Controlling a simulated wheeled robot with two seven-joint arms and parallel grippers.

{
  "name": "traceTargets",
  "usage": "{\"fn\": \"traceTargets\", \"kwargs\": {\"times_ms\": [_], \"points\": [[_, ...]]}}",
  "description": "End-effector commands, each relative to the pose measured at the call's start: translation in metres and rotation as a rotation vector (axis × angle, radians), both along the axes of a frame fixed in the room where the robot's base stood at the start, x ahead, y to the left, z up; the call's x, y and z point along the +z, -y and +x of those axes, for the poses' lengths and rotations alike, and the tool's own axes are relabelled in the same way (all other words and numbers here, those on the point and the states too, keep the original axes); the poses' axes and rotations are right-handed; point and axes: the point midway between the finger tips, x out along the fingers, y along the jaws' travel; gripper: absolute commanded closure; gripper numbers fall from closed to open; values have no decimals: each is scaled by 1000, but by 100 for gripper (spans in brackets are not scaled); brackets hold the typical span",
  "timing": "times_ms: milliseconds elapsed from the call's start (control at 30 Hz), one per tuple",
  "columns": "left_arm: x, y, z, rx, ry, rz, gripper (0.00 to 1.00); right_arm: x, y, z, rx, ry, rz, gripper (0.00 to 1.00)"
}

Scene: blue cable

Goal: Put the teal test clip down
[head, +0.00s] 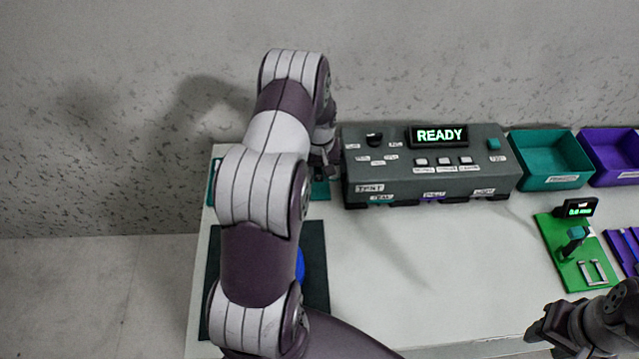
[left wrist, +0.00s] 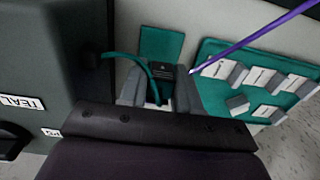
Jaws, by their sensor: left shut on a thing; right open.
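My left gripper (head: 322,172) is beside the left end of the grey tester box (head: 425,165), mostly hidden behind my arm in the head view. In the left wrist view its fingers (left wrist: 158,98) are shut on the teal test clip (left wrist: 164,76), a dark body with a teal lead (left wrist: 128,57) running to the box's side. A small teal pad (left wrist: 162,42) shows just beyond the clip. I cannot tell whether the clip touches the surface. My right gripper (head: 548,328) is open at the lower right, away from the clip.
A teal holder (left wrist: 262,112) with several pale labelled pieces lies beside the left gripper; a purple lead (left wrist: 255,36) crosses above it. A teal bin (head: 550,182), a purple bin (head: 615,178) and a green board (head: 560,262) stand right. The white table (head: 430,270) is clear mid-front.

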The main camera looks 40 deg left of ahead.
Motion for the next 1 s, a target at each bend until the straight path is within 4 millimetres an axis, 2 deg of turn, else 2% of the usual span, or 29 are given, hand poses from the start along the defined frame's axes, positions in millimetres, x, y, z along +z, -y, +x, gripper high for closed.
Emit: {"fn": "traceTargets", "kwargs": {"times_ms": [100, 200, 933, 967, 1000], "points": [[-23, 1, -1, -1, -4, -2, 95, 4, 0, 0, 0, 0, 0, 57], [-36, 1, -1, -2, -3, -1, 95, 5, 0, 0, 0, 0, 0, 57], [-52, 1, -1, -3, -3, -1, 95, -5, 0, 0, 0, 0, 0, 57], [-52, 2, -2, -3, -4, -2, 62, -5, 0, 0, 0, 0, 0, 57], [-52, 2, -2, -3, -4, -2, 48, -5, 0, 0, 0, 0, 0, 57]]}}
